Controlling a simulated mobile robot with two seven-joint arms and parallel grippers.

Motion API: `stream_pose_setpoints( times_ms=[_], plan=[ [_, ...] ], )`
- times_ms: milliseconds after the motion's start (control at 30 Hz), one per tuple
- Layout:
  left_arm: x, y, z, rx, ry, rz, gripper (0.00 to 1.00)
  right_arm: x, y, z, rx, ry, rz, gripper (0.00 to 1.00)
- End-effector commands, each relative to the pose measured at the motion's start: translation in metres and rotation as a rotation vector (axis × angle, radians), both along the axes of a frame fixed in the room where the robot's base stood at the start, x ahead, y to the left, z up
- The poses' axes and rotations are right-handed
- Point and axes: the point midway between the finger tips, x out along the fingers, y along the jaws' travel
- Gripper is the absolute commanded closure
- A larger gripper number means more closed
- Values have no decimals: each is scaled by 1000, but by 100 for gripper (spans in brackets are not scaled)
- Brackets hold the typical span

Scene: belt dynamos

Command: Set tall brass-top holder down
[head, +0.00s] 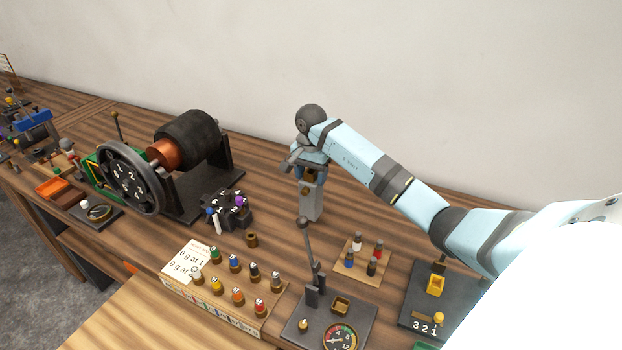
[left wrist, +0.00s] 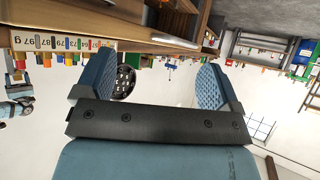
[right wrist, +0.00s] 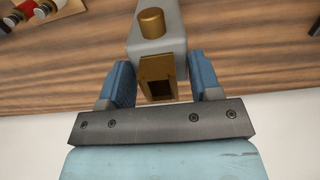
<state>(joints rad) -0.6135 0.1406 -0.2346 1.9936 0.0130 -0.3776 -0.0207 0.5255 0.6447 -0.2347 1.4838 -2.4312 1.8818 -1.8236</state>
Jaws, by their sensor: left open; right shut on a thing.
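The tall brass-top holder is a grey block (head: 311,204) with brass parts at its upper end. My right gripper (head: 312,172) is shut on its upper part, and the holder looks about upright over the back of the bench. I cannot tell whether its base touches the wood. In the right wrist view the grey body (right wrist: 158,48), a round brass knob and a square brass socket (right wrist: 158,77) show between the fingers. My left gripper (left wrist: 150,88) is open and empty in the left wrist view, and it is outside the head view.
A dial stand with a thin post (head: 330,318) stands in front of the holder. A small wooden board with several coloured pegs (head: 345,268) is to its right. A dynamo with a black drum (head: 190,135) and a weight rack (head: 215,290) are to the left. Bare wood surrounds the holder.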

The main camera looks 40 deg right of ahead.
Motion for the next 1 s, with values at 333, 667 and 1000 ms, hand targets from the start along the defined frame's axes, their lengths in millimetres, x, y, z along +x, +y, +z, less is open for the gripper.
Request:
stream_pose_setpoints(
  times_ms=[333, 667, 1000],
  plan=[
    [0, -1, 4, -1, 0, 0, 12, 0, 0, -20, 0, -2, 1, 97],
    [-1, -1, 1, -2, 2, 0, 12, 0, 0, -23, 0, -1, 0, 19],
    [-1, -1, 4, -2, 2, 0, 12, 0, 1, -19, 1, -1, 1, 17]
  ],
)
